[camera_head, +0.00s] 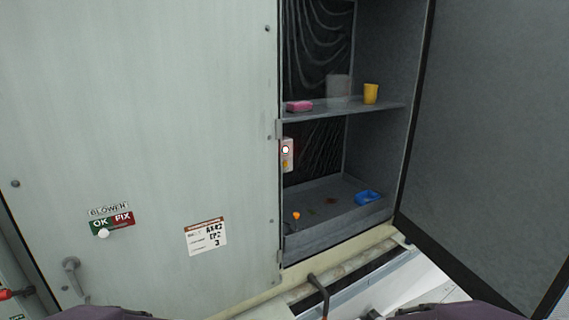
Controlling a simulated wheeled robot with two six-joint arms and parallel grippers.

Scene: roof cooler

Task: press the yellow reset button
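A small pale box (290,157) is fixed just inside the open cabinet, beside the edge of the large grey panel. It carries a red round light or button with a white centre (285,149). Below that is a small yellow button (285,164), which I take for the reset button. The panel's edge stands close to its left side. Parts of my arms show only as dark purple shapes at the bottom edge. Neither gripper can be seen, and nothing of mine is near the box.
A shelf (350,113) holds a pink block (299,106) and a yellow cup (370,93). The tray below (335,228) holds a blue item (367,197) and an orange-topped item (296,215). An open grey door (490,130) stands at right. A bent handle (319,288) sticks up in front.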

